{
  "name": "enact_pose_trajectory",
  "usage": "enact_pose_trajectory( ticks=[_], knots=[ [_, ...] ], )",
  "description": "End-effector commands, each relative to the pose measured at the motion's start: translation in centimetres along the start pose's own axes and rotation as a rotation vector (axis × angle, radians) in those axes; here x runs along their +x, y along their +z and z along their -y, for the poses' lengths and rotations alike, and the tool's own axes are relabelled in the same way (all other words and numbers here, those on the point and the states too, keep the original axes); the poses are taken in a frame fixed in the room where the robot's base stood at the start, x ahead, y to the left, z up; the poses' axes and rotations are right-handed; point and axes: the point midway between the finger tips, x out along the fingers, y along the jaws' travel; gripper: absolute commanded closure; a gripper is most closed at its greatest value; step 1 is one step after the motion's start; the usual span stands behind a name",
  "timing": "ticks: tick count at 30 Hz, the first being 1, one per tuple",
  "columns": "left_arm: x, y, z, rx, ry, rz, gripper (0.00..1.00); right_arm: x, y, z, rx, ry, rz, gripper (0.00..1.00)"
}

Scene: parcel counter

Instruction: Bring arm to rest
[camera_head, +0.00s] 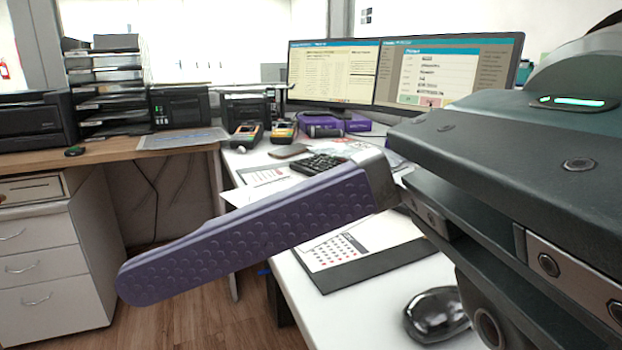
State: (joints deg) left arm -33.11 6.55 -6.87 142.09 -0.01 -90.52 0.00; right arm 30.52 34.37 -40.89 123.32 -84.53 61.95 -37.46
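My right arm (500,150), a large dark grey link with a green light, comes in from the right edge close to the camera. My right gripper (245,235) shows as one long purple finger with a dimpled face on a metal bracket. It reaches left and down over the desk's front edge, in front of the floor. Only this finger shows clearly, so I cannot tell the gap, and I see nothing held. My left gripper and arm are not in view.
A wooden counter (110,150) with printer (35,120) and paper trays (105,85) stands left, above white drawers (50,265). Open floor lies between.

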Motion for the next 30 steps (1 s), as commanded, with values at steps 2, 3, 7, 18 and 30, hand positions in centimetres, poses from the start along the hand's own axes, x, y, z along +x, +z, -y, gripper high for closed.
enact_pose_trajectory(
  ticks=[2, 3, 7, 18, 30],
  knots=[
    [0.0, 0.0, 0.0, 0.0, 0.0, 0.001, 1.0, -0.7, 4.0, 0.5, 0.175, -0.046, 0.27, 0.0],
    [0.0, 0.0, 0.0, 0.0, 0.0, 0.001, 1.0, -1.8, 6.1, 1.2, 0.281, -0.077, 0.419, 0.0],
    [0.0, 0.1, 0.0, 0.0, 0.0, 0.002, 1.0, -7.6, 9.3, 5.5, 0.667, -0.201, 0.878, 0.0],
    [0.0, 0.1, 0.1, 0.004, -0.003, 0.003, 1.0, -22.7, -11.4, 11.3, 1.853, -0.829, 1.854, 0.0],
    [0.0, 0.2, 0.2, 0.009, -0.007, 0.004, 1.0, -22.5, -28.1, -2.4, -1.806, 1.206, -1.524, 0.0]
  ],
)
